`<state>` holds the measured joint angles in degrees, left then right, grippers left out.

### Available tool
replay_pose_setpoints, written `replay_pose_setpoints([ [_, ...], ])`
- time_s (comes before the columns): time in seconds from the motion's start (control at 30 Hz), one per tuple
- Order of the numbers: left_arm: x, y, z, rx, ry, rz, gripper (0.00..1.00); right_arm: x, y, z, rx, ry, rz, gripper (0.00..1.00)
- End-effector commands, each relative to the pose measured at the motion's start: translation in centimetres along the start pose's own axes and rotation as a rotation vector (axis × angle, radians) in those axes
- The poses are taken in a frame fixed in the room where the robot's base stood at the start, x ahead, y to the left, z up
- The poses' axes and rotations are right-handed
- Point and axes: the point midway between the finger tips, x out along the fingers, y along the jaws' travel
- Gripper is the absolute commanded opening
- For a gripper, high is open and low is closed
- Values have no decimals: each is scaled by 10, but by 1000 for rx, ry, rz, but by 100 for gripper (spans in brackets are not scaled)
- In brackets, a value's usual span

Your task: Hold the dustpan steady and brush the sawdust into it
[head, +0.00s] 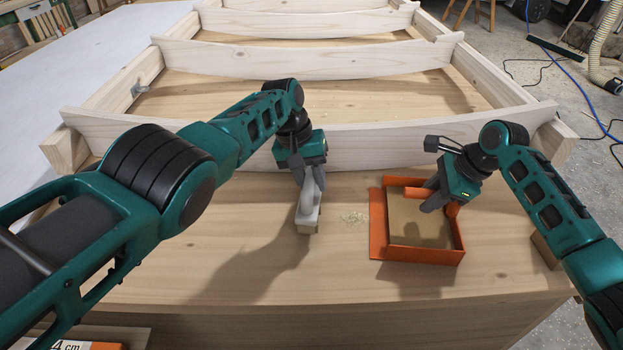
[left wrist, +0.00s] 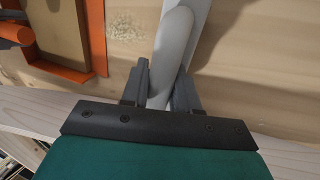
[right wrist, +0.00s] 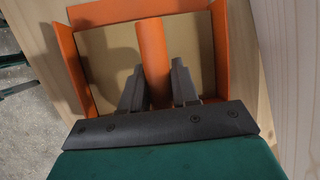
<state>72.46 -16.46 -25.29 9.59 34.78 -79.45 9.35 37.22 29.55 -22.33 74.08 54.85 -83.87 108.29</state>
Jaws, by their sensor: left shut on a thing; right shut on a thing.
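The orange dustpan (head: 378,230) lies on the wooden surface, its open lip facing left. My right gripper (head: 436,205) is shut on its orange handle, which shows between the fingers in the right wrist view (right wrist: 152,58). A small pile of pale sawdust (head: 354,217) lies just left of the lip; it also shows in the left wrist view (left wrist: 124,24). My left gripper (head: 311,182) is shut on the grey handle of the brush (head: 308,213). The brush stands left of the sawdust, its head low at the wood. I cannot tell whether its bristles touch.
A pale wooden frame (head: 330,150) with curved ribs stands behind the work surface. A small wooden block (head: 541,250) sits right of the dustpan, near my right arm. The surface in front of the brush is clear down to its front edge.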

Motion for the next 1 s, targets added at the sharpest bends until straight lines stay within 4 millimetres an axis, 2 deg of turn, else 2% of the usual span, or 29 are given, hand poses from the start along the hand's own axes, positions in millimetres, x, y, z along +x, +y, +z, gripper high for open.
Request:
replay_pose_setpoints([
  [0.43, -4, 0, -1, 1, 2, 3, 0, 0, 0, 0, 0, 0, -1, 0],
  [1.0, -59, -8, -1, 0, 3, 0, 0, 0, 0, 0, 0, 0, -1, 0],
])
